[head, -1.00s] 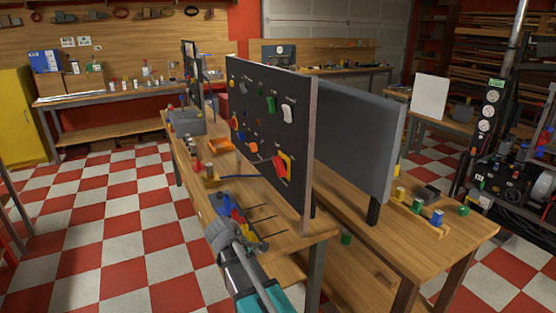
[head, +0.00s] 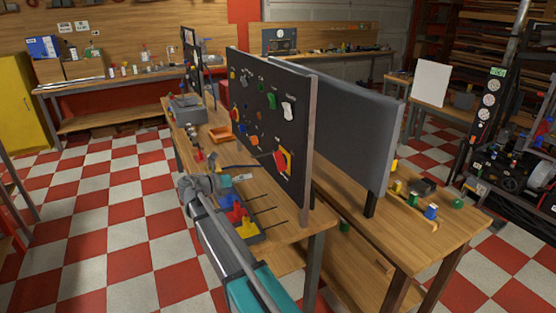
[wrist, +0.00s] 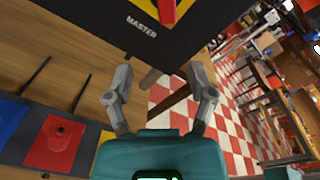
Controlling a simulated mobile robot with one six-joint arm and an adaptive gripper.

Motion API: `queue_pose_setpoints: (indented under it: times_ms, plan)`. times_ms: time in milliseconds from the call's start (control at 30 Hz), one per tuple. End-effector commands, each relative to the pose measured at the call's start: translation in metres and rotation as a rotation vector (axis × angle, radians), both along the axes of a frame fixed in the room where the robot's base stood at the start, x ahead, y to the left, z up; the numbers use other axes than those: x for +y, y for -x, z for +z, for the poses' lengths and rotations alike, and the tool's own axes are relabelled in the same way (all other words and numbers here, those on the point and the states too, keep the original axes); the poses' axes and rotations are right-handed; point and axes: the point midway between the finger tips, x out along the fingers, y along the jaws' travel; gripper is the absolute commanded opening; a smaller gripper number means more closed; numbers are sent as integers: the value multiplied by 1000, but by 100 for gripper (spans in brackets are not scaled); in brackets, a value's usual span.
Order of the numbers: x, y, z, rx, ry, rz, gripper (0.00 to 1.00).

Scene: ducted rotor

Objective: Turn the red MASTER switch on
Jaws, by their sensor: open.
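The red MASTER switch (head: 281,161) is a red handle on a yellow plate, low on the near end of the upright black panel (head: 262,125). In the wrist view, part of the red handle (wrist: 168,12) shows at the top edge, cut off, above the MASTER label (wrist: 141,27). Its exact position is hard to read. My gripper (head: 205,186) is in front of the panel, left of and a little lower than the switch, apart from it. In the wrist view, my gripper (wrist: 160,82) has its two fingers spread with nothing between them.
A block of blue, red and yellow parts (head: 237,212) with thin black rods lies on the wooden bench (head: 292,232) beside my arm. An orange tray (head: 220,133) is farther back. Other knobs and a white switch (head: 288,110) are on the panel. The checkered floor at left is open.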

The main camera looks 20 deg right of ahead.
Motion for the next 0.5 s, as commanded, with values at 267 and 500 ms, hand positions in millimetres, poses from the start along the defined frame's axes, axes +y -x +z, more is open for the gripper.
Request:
queue_pose_setpoints:
  times_ms: [267,500]
  plan:
    - [5,-11,19,106,79,2,71]
    - [5,-10,18,107,79,2,71]
